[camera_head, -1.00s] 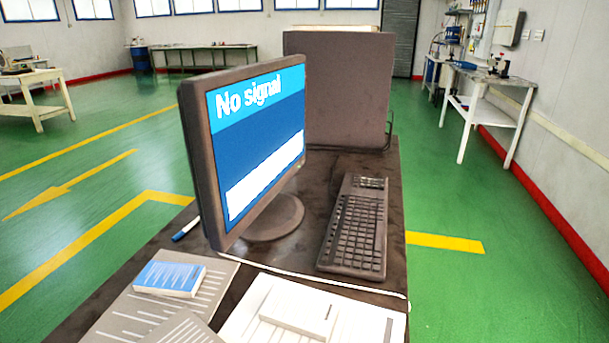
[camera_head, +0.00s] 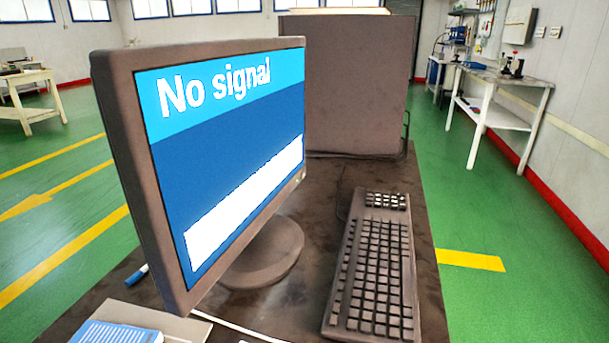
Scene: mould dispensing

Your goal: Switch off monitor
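The monitor (camera_head: 215,165) stands on the dark desk at the left of the picture, on a round base (camera_head: 266,262). Its screen is lit blue and reads "No signal", with a white bar low on it. The screen faces right and toward me at an angle. A small button or light (camera_head: 300,176) shows at the lower right of its frame. Neither of my grippers is in view.
A dark keyboard (camera_head: 375,265) lies right of the monitor on the desk (camera_head: 310,290). A large grey box (camera_head: 355,85) stands behind. A blue-and-white box (camera_head: 115,333) and a pen (camera_head: 136,275) lie at the front left. Green floor (camera_head: 490,310) is clear at the right.

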